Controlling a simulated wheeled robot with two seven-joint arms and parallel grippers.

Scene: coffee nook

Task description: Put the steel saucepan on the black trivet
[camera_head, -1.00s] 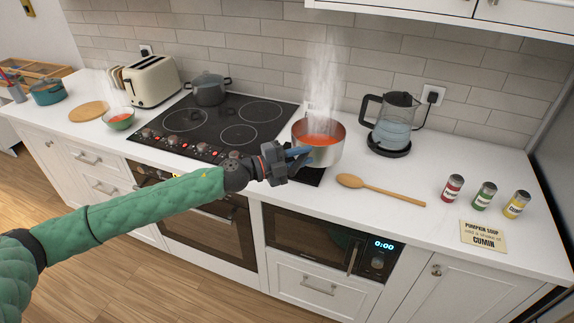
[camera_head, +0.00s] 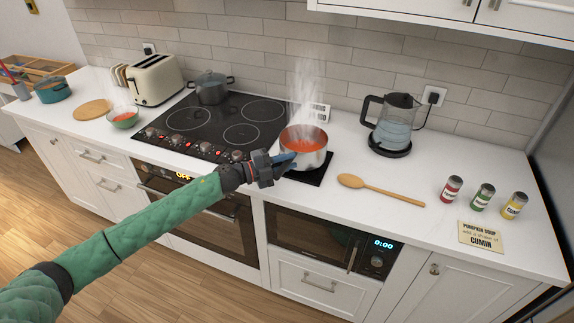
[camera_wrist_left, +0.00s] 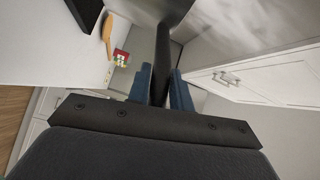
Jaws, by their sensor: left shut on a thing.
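The steel saucepan (camera_head: 304,157), filled with steaming orange-red soup, is at the right of the cooktop in the head view. My left gripper (camera_head: 284,165) is shut on its dark handle; in the left wrist view the blue fingers flank the black handle (camera_wrist_left: 161,75). The black trivet (camera_head: 322,171) lies on the counter right of the cooktop, partly hidden behind the pan. The pan overlaps the trivet's back-left part in the picture; I cannot tell whether it touches it. My right gripper is not in view.
The black cooktop (camera_head: 215,120) with a grey pot (camera_head: 211,90) is to the left. A small white object (camera_head: 319,112) stands behind the pan. A kettle (camera_head: 394,125), a wooden spoon (camera_head: 382,190) and three spice tins (camera_head: 482,197) are to the right, with clear counter between.

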